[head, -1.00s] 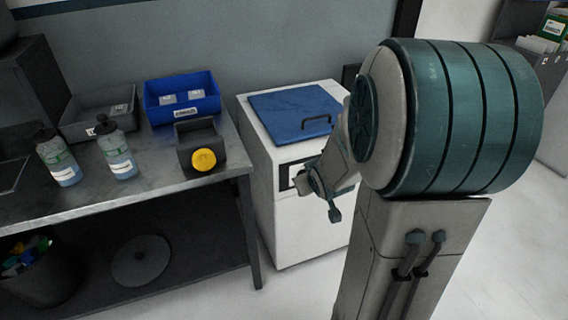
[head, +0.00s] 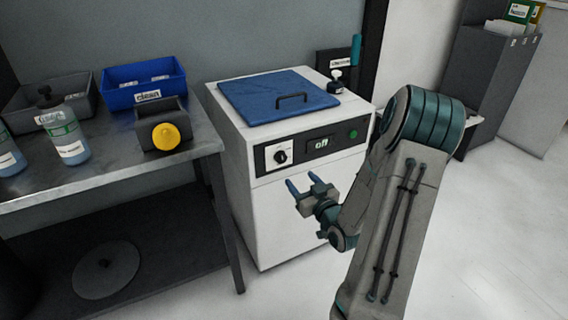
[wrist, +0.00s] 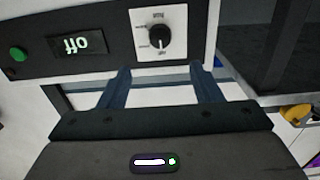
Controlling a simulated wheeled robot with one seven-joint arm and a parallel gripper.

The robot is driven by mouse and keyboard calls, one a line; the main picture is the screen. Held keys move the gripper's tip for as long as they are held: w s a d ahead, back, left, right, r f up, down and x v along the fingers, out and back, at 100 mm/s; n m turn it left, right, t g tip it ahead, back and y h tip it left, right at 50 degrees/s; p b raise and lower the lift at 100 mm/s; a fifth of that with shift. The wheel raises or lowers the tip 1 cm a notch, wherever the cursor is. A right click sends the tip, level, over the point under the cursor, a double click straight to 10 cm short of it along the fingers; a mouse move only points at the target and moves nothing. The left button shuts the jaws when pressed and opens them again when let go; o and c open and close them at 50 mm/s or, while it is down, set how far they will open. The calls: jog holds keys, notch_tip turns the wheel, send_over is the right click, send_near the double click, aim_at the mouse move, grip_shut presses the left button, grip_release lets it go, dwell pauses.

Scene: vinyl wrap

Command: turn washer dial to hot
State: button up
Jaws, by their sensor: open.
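The washer (head: 290,200) is a white box with a blue lid (head: 275,97) and a black front panel. Its dial (head: 281,156) is a black knob on a white plate at the left of the panel. A display (head: 321,144) beside it reads "off". The wrist view shows the dial (wrist: 160,36) and the display (wrist: 78,43) upside down; the marks round the dial are too small to read surely. My gripper (head: 302,181) is open and empty, in front of the washer below the panel. In the wrist view its fingers (wrist: 163,76) point toward the panel, apart from the dial.
A metal table (head: 120,178) stands left of the washer. It holds a blue bin (head: 146,92), a grey bin, bottles (head: 62,135) and a dark box with a yellow knob (head: 165,136). A small dark bottle (head: 335,84) stands on the washer. A green button (head: 353,134) is right of the display. Floor at right is clear.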

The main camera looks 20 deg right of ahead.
aim_at(283, 158)
jog(key=w, duration=0.6)
jog(key=w+b, duration=0.1)
jog(key=w, duration=0.4)
jog(key=shift+w+a, duration=0.2)
jog(key=shift+w, duration=0.2)
jog(key=c, duration=1)
